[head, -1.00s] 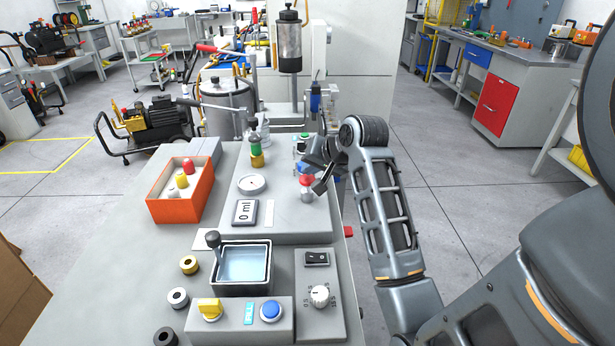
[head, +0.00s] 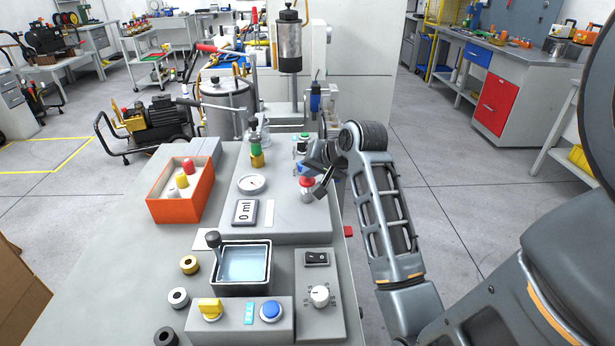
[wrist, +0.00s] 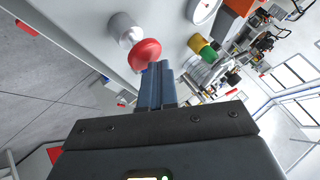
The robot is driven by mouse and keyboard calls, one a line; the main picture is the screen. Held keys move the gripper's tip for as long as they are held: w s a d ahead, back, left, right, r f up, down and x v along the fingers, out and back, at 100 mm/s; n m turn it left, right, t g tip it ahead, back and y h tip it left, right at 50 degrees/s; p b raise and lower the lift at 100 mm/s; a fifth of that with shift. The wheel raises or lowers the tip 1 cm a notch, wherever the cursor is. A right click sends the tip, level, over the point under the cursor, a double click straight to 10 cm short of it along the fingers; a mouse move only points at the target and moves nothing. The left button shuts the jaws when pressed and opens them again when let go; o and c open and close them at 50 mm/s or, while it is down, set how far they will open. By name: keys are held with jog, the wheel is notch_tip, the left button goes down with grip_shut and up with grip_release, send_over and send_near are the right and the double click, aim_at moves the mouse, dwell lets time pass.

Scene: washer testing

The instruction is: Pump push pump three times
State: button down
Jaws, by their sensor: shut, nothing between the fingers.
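A red round knob (head: 306,182) on a short silver cylinder (head: 307,195), which looks like the push pump, stands at the right edge of the raised grey panel. In the wrist view the red knob (wrist: 146,53) and its silver cylinder (wrist: 124,29) are just past my fingertips. My gripper (head: 319,193) is right beside the knob in the head view. Its blue-grey fingers are shut together with nothing between them in the wrist view (wrist: 158,66). The tips overlap the knob's edge there; I cannot tell whether they touch it.
The panel also carries a round gauge (head: 251,183), a "0 ml" display (head: 245,212) and a green-and-brass fitting (head: 256,150). An orange box (head: 180,208) is at left. A water basin (head: 241,290) and switches are in front. A metal tank and stand rise behind.

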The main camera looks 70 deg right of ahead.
aim_at(310, 180)
jog(key=shift+f, duration=0.55)
jog(key=shift+r, duration=0.1)
dwell(0.4)
jog(key=shift+r+p, duration=0.85)
jog(key=shift+p, duration=0.1)
notch_tip(310, 180, up, 6)
jog(key=p, duration=0.5)
jog(key=shift+p, duration=0.3)
dwell(2.0)
